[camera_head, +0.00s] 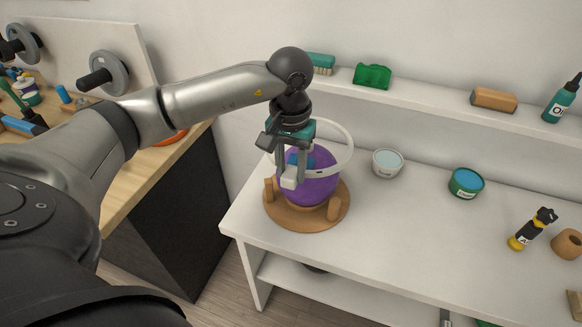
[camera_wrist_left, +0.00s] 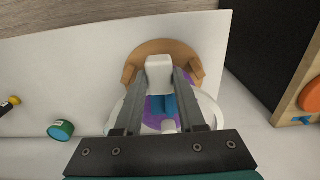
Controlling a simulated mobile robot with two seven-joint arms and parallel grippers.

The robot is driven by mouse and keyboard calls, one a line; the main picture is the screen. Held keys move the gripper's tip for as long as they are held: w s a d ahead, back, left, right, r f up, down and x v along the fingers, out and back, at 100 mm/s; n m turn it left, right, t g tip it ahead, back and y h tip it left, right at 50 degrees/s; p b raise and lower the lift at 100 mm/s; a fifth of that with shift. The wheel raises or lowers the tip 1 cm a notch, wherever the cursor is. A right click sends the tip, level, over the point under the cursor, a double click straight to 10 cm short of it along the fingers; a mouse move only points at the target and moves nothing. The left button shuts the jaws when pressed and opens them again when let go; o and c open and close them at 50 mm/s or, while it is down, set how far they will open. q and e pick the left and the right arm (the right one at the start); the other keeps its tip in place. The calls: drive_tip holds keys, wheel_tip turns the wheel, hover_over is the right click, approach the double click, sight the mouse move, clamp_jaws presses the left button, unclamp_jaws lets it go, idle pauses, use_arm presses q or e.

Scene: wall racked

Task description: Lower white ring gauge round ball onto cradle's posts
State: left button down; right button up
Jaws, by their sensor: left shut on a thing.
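A purple ball (camera_head: 318,188) sits on the round brown wooden cradle (camera_head: 300,222), whose short posts stand around it. The white ring gauge (camera_head: 351,152) is around the upper part of the ball, tilted, its far side higher than its near side. My left gripper (camera_head: 291,172) reaches down over the ball and is shut on the ring's white block. In the left wrist view the block (camera_wrist_left: 159,68) is between the fingers, with the cradle (camera_wrist_left: 172,47) beyond and the ball (camera_wrist_left: 153,108) partly hidden. The ring seems above the posts; contact is unclear. My right gripper is not in view.
On the white table are a pale bowl (camera_head: 387,164), a teal-lidded tub (camera_head: 466,183) and a black-yellow bottle (camera_head: 530,230). A wall shelf (camera_head: 430,99) with brushes and a bottle runs behind. A wooden workbench (camera_head: 150,180) stands left. The table front is clear.

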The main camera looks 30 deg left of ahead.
use_arm(q)
wheel_tip(320, 180, down, 10)
drive_tip(key=b, duration=0.9)
drive_tip(key=shift+r, duration=0.25)
drive_tip(key=shift+f+b, duration=0.4)
drive_tip(key=shift+f, duration=0.1)
idle(0.6)
drive_tip(key=shift+c, duration=2.1)
unclamp_jaws()
wheel_tip(320, 180, up, 15)
drive_tip(key=shift+s+r+p, duration=0.1)
drive_tip(key=shift+r+p, duration=0.05)
drive_tip(key=shift+p, duration=0.4)
drive_tip(key=shift+d, duration=0.1)
